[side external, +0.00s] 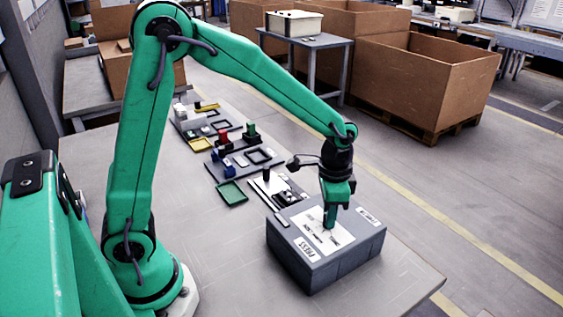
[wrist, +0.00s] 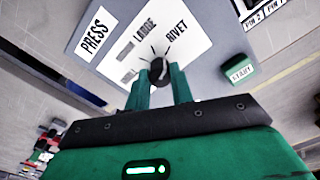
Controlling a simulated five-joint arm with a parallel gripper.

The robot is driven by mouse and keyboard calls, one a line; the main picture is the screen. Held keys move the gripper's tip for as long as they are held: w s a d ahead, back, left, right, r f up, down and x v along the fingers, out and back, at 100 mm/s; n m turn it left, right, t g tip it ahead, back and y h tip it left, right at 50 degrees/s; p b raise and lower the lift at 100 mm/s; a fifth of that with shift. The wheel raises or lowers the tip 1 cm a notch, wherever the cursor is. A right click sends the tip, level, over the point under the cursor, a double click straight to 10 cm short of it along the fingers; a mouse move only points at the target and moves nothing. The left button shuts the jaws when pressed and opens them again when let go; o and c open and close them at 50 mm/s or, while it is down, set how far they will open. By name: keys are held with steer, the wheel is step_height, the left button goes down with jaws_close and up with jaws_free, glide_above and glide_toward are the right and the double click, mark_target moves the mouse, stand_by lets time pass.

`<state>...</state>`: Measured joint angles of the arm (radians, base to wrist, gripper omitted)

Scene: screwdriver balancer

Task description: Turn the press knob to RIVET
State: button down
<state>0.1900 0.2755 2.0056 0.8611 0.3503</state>
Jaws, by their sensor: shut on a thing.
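In the side view my gripper (side external: 330,222) hides the knob. I cannot tell clearly which position the knob's light mark points to.
A green START block (wrist: 239,70) stands close to the knob. A PIN label plate (wrist: 262,12) is nearby. Several fixtures and coloured parts, including a green tray (side external: 232,192), lie on the table behind the box. The table in front is clear.

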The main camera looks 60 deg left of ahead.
steer(key=c, duration=1.2)
jaws_free()
steer(key=shift+r, duration=3.95)
steer(key=shift+s+a+r, duration=0.2)
steer(key=shift+s+r, duration=0.1)
steer(key=shift+r, duration=0.05)
steer(key=s+a+r+n+t, duration=0.2)
steer(key=s+a+n, duration=0.1)
steer(key=s, duration=0.5)
steer(key=s+a+r+n+t, duration=0.3)
steer(key=s+a, duration=0.1)
steer(key=s, duration=0.4)
steer(key=shift+r+t, duration=0.2)
steer(key=shift+t, duration=0.1)
